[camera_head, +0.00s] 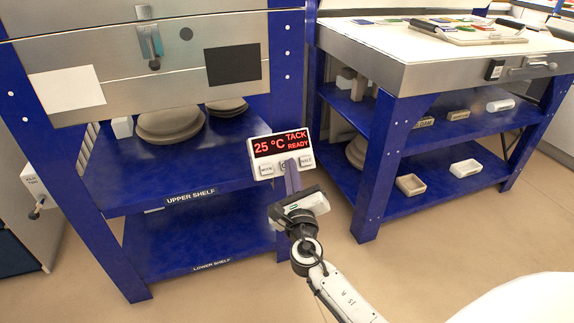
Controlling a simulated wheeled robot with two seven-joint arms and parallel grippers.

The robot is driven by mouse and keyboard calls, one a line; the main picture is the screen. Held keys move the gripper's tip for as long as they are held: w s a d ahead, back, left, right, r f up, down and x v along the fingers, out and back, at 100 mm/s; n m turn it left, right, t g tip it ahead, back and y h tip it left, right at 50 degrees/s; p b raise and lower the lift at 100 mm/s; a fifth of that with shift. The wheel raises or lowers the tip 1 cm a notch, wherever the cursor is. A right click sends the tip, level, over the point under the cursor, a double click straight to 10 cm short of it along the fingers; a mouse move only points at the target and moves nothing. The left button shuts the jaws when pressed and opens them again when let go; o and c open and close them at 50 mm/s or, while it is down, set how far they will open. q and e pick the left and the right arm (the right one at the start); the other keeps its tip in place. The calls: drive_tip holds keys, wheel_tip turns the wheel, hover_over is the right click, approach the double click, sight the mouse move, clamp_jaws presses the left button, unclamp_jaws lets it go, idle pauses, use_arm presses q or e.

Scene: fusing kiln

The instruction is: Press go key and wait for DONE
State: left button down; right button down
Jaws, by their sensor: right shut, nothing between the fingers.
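The controller panel (280,145) is a small white box on the kiln stand's right front leg. Its dark display shows red text, "25 °C TACK READY". Below the display is a row of three white keys; the middle key is largely hidden behind my right gripper's fingertips, and its label is not fully readable. My right gripper (290,168) is shut and empty, its fingers pointing up at the middle key. I cannot tell whether the tips touch it. My left gripper is not in view.
The kiln (150,92) with a steel front sits on a blue stand with an upper shelf (190,180) and a lower shelf (200,245). To the right stands a blue-legged worktable (400,75) with trays below. The floor between them is clear.

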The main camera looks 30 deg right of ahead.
drive_tip(key=shift+f, duration=0.1)
drive_tip(key=shift+w+d+f, duration=0.1)
drive_tip(key=shift+w+f, duration=0.05)
drive_tip(key=shift+w, duration=0.2)
drive_tip(key=shift+w+d+f+b, duration=0.1)
drive_tip(key=shift+w+f+b, duration=0.2)
drive_tip(key=shift+b, duration=0.2)
idle(0.6)
drive_tip(key=shift+s+r, duration=0.1)
idle(0.4)
drive_tip(key=shift+s+a+r+p, duration=0.2)
drive_tip(key=shift+s+r+p, duration=0.3)
drive_tip(key=shift+p, duration=0.35)
drive_tip(key=shift+f, duration=0.1)
